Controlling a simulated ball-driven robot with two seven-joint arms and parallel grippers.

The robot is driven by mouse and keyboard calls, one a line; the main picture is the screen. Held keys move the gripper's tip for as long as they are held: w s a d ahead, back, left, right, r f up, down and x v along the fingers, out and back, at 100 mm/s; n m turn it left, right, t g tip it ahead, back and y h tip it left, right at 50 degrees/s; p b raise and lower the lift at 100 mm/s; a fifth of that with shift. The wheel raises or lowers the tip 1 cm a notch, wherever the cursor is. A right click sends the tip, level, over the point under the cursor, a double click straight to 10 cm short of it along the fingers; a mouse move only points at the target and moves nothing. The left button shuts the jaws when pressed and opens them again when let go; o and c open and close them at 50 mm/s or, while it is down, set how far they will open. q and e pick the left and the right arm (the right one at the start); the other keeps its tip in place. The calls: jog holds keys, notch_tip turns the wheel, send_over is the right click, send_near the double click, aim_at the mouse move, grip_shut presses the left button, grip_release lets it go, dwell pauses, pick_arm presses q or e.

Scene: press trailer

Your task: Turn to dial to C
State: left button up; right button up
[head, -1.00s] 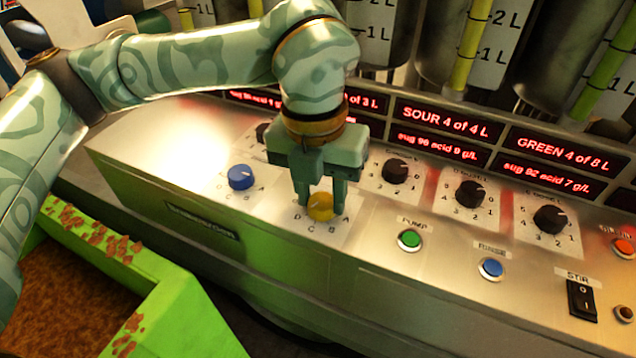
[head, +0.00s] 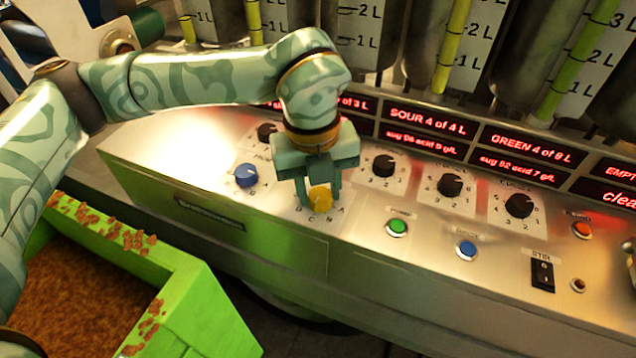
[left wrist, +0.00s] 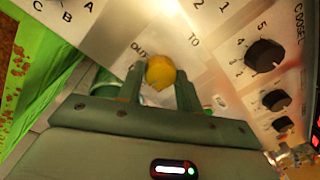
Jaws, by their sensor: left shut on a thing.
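The yellow dial (head: 320,200) sits on the metal control panel (head: 350,226), with letters A to D printed round its front side. My left gripper (head: 319,193) points down at it and is shut on it. In the left wrist view the yellow dial (left wrist: 160,72) lies between the two fingertips, with the words OUT and TO printed beside it. I cannot make out which letter its pointer faces. A blue dial (head: 246,175) with its own letters stands to the left, clear of the gripper. My right gripper is not in view.
Several black dials, such as this one (head: 383,165), stand along the panel. A green button (head: 397,228), a blue button (head: 466,250) and a black STIR switch (head: 542,273) are to the right. Red displays (head: 430,122) run behind. A green bin (head: 195,310) stands in front.

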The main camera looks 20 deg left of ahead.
aim_at(312, 194)
pick_arm(q)
jog(key=o, duration=1)
notch_tip(312, 194, up, 16)
jog(key=p, duration=0.5)
jog(key=shift+s+a+r, duration=0.15)
jog(key=shift+s+a, duration=0.1)
jog(key=shift+a, duration=0.2)
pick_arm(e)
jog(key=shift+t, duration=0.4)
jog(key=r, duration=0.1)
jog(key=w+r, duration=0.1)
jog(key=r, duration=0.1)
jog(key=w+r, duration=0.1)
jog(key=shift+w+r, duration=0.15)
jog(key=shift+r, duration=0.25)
